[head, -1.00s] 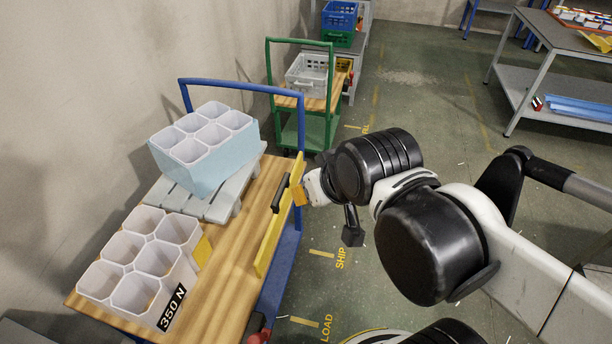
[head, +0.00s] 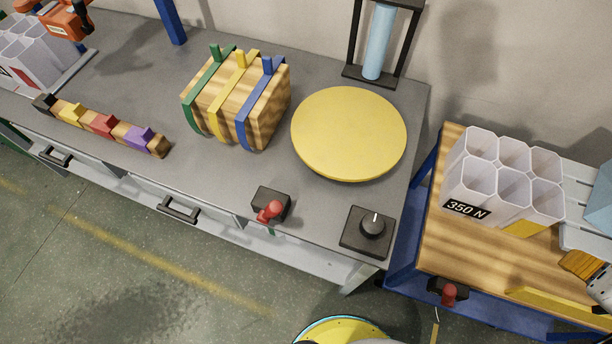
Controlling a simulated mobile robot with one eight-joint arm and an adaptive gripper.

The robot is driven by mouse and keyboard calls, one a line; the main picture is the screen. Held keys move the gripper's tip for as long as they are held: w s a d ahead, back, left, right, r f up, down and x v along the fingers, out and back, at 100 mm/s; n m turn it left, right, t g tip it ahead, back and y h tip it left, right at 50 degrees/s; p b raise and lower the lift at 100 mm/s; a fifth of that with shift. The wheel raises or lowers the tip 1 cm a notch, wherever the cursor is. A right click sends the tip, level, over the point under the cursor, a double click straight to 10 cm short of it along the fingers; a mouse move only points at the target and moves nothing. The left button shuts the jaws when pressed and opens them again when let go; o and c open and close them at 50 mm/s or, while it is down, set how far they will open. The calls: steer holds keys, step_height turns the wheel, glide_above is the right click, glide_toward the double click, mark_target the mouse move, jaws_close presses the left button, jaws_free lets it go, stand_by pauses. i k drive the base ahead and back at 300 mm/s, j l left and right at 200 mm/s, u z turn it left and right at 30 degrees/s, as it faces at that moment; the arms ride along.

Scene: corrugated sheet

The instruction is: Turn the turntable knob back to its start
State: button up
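The turntable (head: 349,130) is a round yellow disc lying on the grey workbench, with nothing on it. Its knob (head: 372,227) is black and sits on a dark square base at the bench's front right corner. A white pointer mark on the knob points away from me, toward the turntable. My gripper is not clearly in view; only a part of my arm shows at the right edge, over the wooden cart. Whether the gripper is open or shut cannot be seen.
A strapped wooden block (head: 250,103) stands left of the turntable. A red-handled switch (head: 268,210) is on the bench's front edge. A blue-framed cart (head: 455,245) with a white cell block (head: 490,185) stands to the right.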

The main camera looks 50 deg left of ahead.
mark_target(372, 224)
steer(key=u, duration=1.8)
steer(key=k+l+u, duration=0.1)
steer(key=k, duration=0.7)
